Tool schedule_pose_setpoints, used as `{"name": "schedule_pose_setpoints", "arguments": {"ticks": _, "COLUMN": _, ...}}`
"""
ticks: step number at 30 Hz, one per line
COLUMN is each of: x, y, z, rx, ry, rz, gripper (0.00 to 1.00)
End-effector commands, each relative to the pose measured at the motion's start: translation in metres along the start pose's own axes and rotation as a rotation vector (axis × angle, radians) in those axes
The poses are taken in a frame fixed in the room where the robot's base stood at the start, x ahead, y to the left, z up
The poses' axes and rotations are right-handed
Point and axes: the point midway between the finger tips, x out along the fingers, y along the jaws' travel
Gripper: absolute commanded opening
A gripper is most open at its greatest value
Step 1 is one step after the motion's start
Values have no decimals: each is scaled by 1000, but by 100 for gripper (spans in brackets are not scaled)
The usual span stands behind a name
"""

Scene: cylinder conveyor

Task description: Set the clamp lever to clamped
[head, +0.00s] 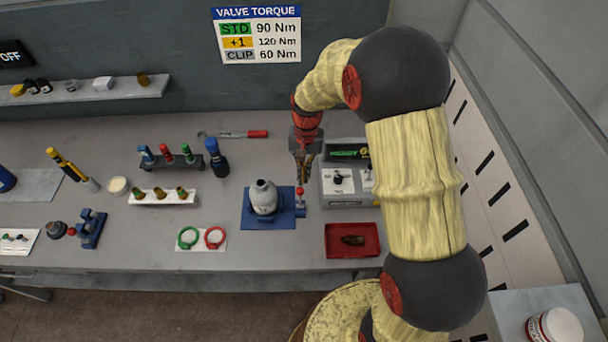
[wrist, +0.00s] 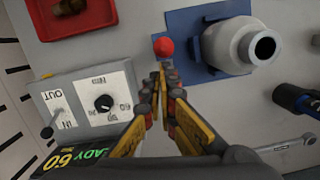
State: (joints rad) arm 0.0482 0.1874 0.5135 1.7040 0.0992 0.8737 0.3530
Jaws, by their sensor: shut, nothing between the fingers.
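The clamp lever has a red knob (head: 299,191) beside the grey cylinder (head: 263,197), at the right edge of the blue clamp base (head: 285,218). In the wrist view the red knob (wrist: 163,46) sits just beyond my fingertips, with the cylinder (wrist: 228,45) to its right. My gripper (head: 302,180) points down over the bench, very close to the knob. In the wrist view my gripper (wrist: 166,82) has its fingertips together with nothing between them. I cannot tell whether they touch the knob. The lever's shaft is mostly hidden.
A control box (head: 349,187) with a black knob and an IN/OUT switch (wrist: 58,107) stands right of my gripper. A red tray (head: 340,250) with a brown part lies in front of it. Green and red rings (head: 188,238) lie front left. A wrench (head: 235,134) lies behind.

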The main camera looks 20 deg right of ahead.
Motion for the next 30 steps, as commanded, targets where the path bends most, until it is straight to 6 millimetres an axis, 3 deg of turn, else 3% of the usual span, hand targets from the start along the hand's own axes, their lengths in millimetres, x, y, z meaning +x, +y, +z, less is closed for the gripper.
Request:
{"name": "schedule_pose_setpoints", "arguments": {"ticks": 19, "x": 0, "y": 2, "z": 13, "rx": -4, "ry": 99, "rz": -16, "gripper": 0}}
{"name": "schedule_pose_setpoints", "arguments": {"ticks": 30, "x": 3, "y": 5, "z": 35, "rx": -16, "ry": 298, "rz": -48, "gripper": 0}}
